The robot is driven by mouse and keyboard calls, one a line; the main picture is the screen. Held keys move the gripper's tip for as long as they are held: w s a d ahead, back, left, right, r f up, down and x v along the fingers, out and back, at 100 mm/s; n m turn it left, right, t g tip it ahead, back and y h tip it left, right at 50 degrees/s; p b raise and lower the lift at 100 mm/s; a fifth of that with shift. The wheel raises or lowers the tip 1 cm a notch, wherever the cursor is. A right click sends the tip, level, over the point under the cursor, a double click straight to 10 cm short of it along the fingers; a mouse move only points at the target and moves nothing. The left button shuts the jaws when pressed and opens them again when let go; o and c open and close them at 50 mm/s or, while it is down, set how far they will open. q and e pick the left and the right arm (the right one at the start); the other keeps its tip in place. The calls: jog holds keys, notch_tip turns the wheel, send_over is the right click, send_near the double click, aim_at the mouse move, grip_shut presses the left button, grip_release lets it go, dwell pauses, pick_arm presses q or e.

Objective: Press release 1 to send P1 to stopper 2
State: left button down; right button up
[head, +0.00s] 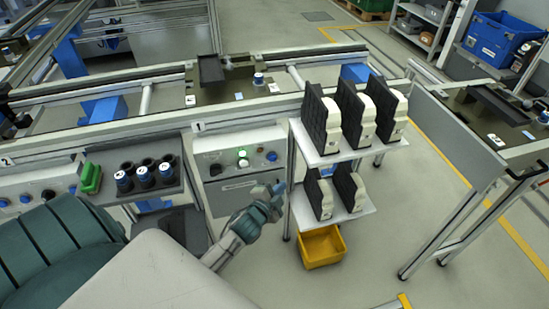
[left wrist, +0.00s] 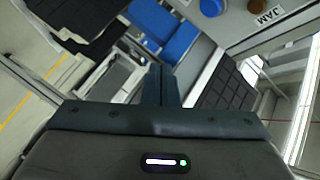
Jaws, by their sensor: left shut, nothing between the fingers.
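The control box marked 1 (head: 232,172) stands on the front of the line, with a lit green button (head: 243,153), a blue button (head: 272,157) and a black knob (head: 215,170). Which control is release 1 cannot be read. A dark olive pallet (head: 225,92) sits on the conveyor behind it; its name is not legible. The panel marked 2 (head: 38,185) is at the far left. My left gripper (head: 277,190) is shut and empty, below and right of box 1, apart from its buttons. Its closed fingers show in the left wrist view (left wrist: 160,85), below a JAM label (left wrist: 270,15). My right gripper is not visible.
A two-level rack (head: 332,150) with several black-and-white parts stands just right of my left gripper, above a yellow bin (head: 321,246).

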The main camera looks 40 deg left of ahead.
aim_at(272, 158)
pick_arm(q)
jog(key=w+a, duration=0.5)
jog(key=a, duration=0.1)
jog(key=shift+w+a+b, duration=0.35)
dwell(0.3)
dwell(1.6)
jog(key=shift+w+a, duration=0.1)
jog(key=shift+w+a, duration=0.15)
jog(key=shift+a, duration=0.05)
